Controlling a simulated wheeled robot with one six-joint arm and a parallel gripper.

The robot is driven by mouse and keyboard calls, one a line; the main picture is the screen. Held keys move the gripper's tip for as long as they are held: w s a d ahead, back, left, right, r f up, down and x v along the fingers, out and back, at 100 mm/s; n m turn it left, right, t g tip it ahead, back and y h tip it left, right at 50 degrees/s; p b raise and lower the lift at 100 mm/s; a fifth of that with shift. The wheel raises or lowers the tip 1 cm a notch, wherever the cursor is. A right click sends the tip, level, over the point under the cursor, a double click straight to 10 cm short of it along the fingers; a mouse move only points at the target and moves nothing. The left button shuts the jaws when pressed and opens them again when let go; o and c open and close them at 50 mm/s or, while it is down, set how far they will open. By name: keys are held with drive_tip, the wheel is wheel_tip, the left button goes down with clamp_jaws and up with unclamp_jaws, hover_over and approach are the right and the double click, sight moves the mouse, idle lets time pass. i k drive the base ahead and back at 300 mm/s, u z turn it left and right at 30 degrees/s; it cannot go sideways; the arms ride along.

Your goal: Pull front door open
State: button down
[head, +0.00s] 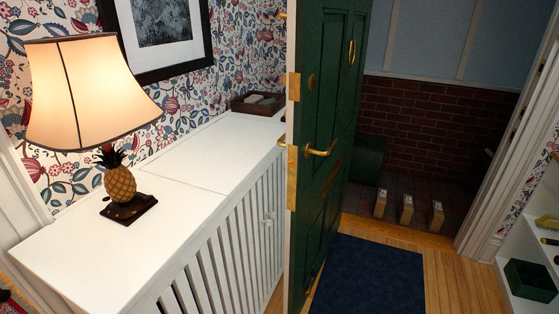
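The green panelled front door (325,118) stands open in the head view, swung inward so that its edge faces me. A brass lever handle (322,148) is on its face, with another lever on the other side by the white cabinet. A brass latch plate runs down the door's edge. My gripper is not in view.
A white slatted cabinet (222,186) stands left, close to the door, bearing a lit pineapple lamp (120,183) and a tray (257,103). A dark blue mat (370,276) lies on the wood floor. Cartons (406,207) stand outside. White shelves (520,243) are at right.

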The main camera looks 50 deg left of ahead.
sight(324, 93)
drive_tip(key=z, duration=0.25)
drive_tip(key=k, duration=0.25)
drive_tip(key=u, duration=1.7)
drive_tip(key=i, duration=1.15)
drive_tip(key=u, duration=0.6)
